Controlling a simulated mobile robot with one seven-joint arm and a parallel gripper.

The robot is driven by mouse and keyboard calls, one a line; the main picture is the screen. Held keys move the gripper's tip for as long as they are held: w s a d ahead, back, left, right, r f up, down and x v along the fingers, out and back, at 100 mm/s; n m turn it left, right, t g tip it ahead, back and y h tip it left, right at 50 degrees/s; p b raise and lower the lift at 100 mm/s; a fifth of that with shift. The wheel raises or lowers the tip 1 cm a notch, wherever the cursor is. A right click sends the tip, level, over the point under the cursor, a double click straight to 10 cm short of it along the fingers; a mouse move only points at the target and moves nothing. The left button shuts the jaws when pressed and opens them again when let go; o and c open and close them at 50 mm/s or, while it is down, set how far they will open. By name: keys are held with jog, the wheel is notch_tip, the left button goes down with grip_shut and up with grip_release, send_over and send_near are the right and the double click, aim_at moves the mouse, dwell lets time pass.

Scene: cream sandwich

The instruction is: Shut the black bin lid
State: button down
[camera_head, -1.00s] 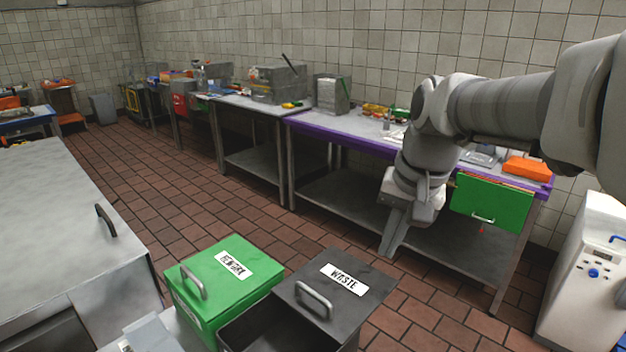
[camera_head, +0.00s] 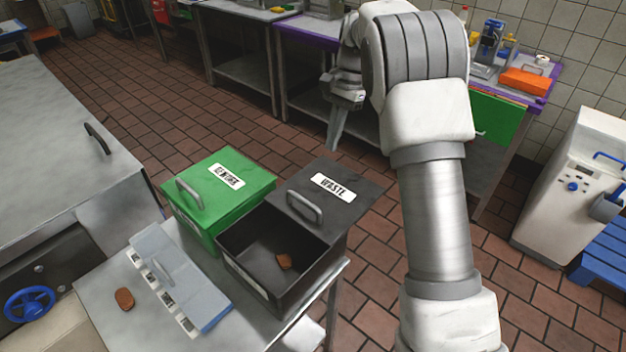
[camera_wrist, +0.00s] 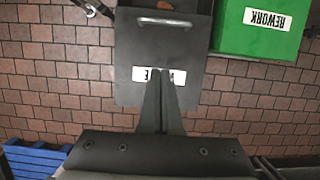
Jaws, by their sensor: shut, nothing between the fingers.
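The black bin (camera_head: 257,282) labelled WASTE stands at the right end of a metal table. Its black lid (camera_head: 349,197) is slid back toward the far right, so the front of the bin is open. A grey handle (camera_head: 305,208) stands on the lid's near edge. A brown piece (camera_head: 283,262) lies inside the bin. My gripper (camera_head: 334,143) is shut and empty, pointing down beyond the lid's far edge in the head view. In the wrist view my gripper's fingertips (camera_wrist: 163,75) overlap the lid (camera_wrist: 135,88) and partly cover its label; the height gap cannot be told.
A shut green bin (camera_head: 226,209) labelled REWORK stands close left of the black bin. A blue-grey tray (camera_head: 182,285) and a brown piece (camera_head: 124,299) lie on the metal table (camera_head: 98,317). Open tiled floor lies beyond the bins.

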send_over(322, 198)
notch_tip(322, 198, down, 10)
jog(key=shift+r, duration=0.2)
jog(key=shift+s+a+f, duration=0.25)
jog(key=shift+s+a, duration=0.75)
jog(key=shift+s, duration=0.1)
jog(key=shift+s+a+f, duration=0.1)
jog(key=shift+s+a, duration=0.2)
jog(key=s+a, duration=1.2)
jog(key=shift+p, duration=0.35)
jog(key=shift+s, duration=0.1)
